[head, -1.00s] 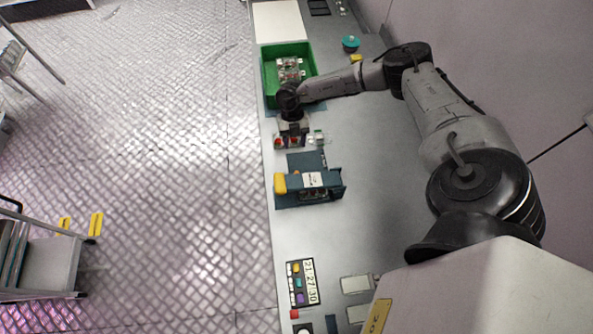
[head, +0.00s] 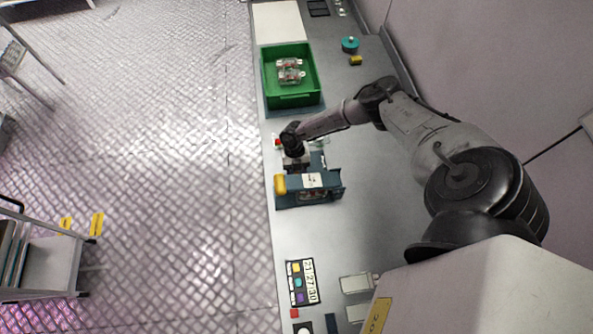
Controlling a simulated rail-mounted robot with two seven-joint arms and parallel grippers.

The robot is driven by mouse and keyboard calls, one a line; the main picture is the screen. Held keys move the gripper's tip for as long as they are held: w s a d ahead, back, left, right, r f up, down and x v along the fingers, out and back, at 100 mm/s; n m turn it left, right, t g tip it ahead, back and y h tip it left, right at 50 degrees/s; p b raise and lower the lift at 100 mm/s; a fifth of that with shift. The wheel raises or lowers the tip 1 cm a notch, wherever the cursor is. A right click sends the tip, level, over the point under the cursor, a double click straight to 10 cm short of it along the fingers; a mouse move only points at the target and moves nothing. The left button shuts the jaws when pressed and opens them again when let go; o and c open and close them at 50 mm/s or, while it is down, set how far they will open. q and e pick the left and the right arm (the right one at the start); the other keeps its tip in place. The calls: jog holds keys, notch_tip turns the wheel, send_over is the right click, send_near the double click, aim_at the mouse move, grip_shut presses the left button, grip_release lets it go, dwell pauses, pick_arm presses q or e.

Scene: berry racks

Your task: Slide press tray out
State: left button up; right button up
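The press (head: 324,182) is a dark blue block with a yellow part (head: 280,184) at its left end and a white label on top. Its flat blue tray (head: 320,160) shows in part on the press's far side, toward the green crate. My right gripper (head: 296,163) points down over the left part of the tray, close against the press. The wrist hides the fingertips, so I cannot tell whether they are open or touch the tray. My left gripper is not in view.
A small red item (head: 277,142) shows beside my wrist. A teal round object (head: 350,44) and yellow block (head: 356,60) lie at the back right.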

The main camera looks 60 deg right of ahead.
jog(key=shift+f, duration=0.1)
grip_shut()
dwell(0.5)
